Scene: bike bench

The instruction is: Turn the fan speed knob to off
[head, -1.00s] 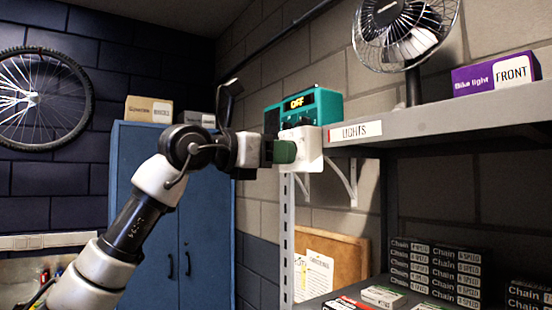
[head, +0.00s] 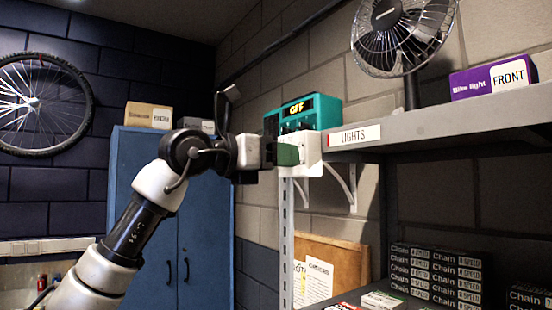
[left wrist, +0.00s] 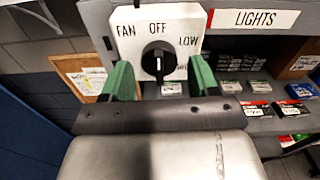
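The fan speed knob (left wrist: 158,62) is black and round with a raised bar and a pale mark. It sits on a white plate (left wrist: 126,24) lettered FAN, OFF and LOW, with another label partly hidden at its lower right. OFF is at the top. The bar stands about upright; which end points is unclear. My left gripper (left wrist: 161,78) is open, its green fingers on either side of the knob, with gaps visible. In the head view the left gripper (head: 287,154) is at the white box (head: 312,153) on the shelf's end, hiding the knob. My right gripper is not in view.
A wire-cage fan (head: 403,32) stands on the grey shelf (head: 440,125), beside a purple bike light box (head: 493,76). A teal radio-like box (head: 325,110) is just behind the white box. A metal upright (head: 287,235) stands below. A blue cabinet (head: 207,230) is behind my arm.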

